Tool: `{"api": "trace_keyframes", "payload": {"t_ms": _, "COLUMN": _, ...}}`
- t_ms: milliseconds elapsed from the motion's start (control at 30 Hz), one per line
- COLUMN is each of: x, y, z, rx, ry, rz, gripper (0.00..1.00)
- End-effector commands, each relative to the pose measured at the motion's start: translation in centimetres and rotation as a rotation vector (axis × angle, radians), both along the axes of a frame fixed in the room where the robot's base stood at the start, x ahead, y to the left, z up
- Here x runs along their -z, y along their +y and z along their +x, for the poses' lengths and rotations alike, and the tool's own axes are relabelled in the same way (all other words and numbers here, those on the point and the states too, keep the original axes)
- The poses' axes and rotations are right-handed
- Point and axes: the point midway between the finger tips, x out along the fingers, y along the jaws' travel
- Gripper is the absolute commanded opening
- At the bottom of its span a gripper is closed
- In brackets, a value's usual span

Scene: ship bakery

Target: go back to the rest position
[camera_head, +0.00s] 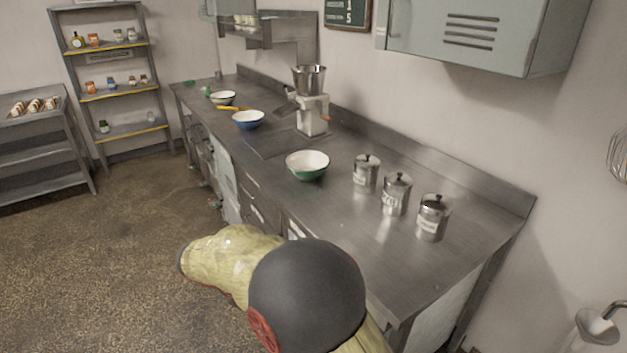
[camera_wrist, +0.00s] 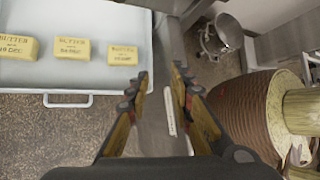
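My gripper (camera_wrist: 160,80) shows in the wrist view with its two fingers apart and nothing between them. It points down past a pale grey edge or panel, with the floor beyond. In the head view my arm is at the bottom centre, beside the front of the steel counter (camera_head: 450,270); my gripper is hidden there.
In the wrist view, several butter blocks (camera_wrist: 72,50) lie in a white tray or drawer (camera_wrist: 30,72) with a handle, left of my gripper. A metal pot (camera_wrist: 222,38) is at upper right. Bowls (camera_head: 307,165) and canisters (camera_head: 397,194) stand on the counter. Floor (camera_head: 130,250) at left is clear.

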Motion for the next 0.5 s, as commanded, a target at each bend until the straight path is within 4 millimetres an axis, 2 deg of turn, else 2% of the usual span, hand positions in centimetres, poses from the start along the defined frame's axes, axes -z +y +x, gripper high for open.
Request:
{"api": "trace_keyframes", "payload": {"t_ms": 33, "x": -1.8, "y": -1.7, "z": -0.1, "rx": 0.071, "ry": -0.042, "rz": 0.046, "gripper": 0.23}}
{"api": "trace_keyframes", "payload": {"t_ms": 200, "x": -6.3, "y": -6.6, "z": -1.3, "rx": 0.315, "ry": -0.183, "rz": 0.193, "gripper": 0.23}}
{"api": "trace_keyframes", "payload": {"t_ms": 500, "x": -12.6, "y": -14.4, "z": -5.6, "rx": 0.772, "ry": -0.429, "rz": 0.431, "gripper": 0.23}}
